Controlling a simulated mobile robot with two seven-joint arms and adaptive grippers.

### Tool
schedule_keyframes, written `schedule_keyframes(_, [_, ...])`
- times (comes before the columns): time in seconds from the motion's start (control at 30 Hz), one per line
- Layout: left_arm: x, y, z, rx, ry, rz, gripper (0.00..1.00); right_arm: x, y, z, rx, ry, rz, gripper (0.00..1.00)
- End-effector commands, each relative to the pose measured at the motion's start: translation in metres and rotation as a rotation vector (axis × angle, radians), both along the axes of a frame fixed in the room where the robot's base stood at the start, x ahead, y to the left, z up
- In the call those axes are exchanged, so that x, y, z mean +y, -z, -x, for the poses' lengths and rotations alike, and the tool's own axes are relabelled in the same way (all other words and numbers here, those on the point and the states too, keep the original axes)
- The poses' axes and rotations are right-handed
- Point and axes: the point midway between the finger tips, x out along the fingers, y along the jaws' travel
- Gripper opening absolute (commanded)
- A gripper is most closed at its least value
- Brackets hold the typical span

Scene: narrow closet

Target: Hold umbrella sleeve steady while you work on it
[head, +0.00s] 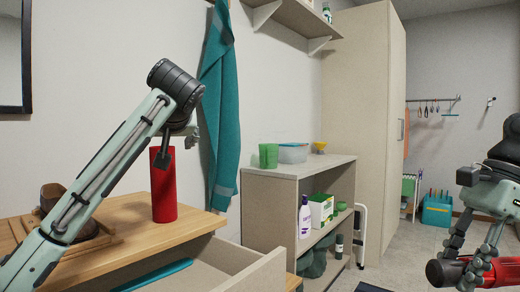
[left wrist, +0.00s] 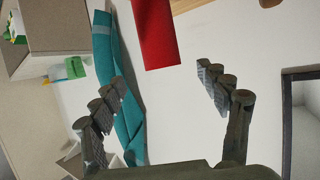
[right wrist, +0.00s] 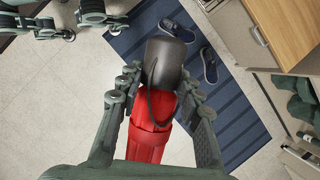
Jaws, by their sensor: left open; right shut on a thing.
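A red cylinder, which looks like the umbrella sleeve (head: 163,190), stands upright on the wooden dresser top. Its red side also shows in the left wrist view (left wrist: 156,35), beyond the fingertips. My left gripper (head: 190,138) is above and beside the sleeve, apart from it. In the left wrist view its fingers (left wrist: 160,80) are spread with nothing between them. My right gripper (head: 468,258) is shut on a red umbrella (head: 505,272) with a dark end, held off to the right, away from the sleeve. The right wrist view shows the umbrella (right wrist: 148,140) between the fingers.
The dresser top (head: 125,215) also bears a brown item (head: 85,228) at left, and its drawer (head: 250,272) is open. A teal towel (head: 222,110) hangs behind the sleeve. A low shelf (head: 290,180) stands beyond. Shoes (right wrist: 209,65) rest on a blue mat (right wrist: 135,40).

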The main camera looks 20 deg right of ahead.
Motion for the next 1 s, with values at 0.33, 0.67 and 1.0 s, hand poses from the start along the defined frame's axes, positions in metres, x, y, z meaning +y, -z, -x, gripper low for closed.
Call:
schedule_keyframes(0.33, [0.008, 0.024, -0.06, 0.001, -0.003, 0.0, 0.75, 0.0, -0.001, 0.0, -0.001, 0.0, 0.0, 0.01])
schedule_keyframes(0.67, [0.011, 0.038, -0.095, -0.001, -0.001, 0.002, 0.75, 0.0, -0.001, 0.0, -0.001, 0.0, 0.0, 0.01])
schedule_keyframes(1.0, [0.011, 0.04, -0.098, -0.002, -0.001, 0.002, 0.75, 0.0, -0.001, 0.0, -0.001, 0.0, 0.0, 0.01])
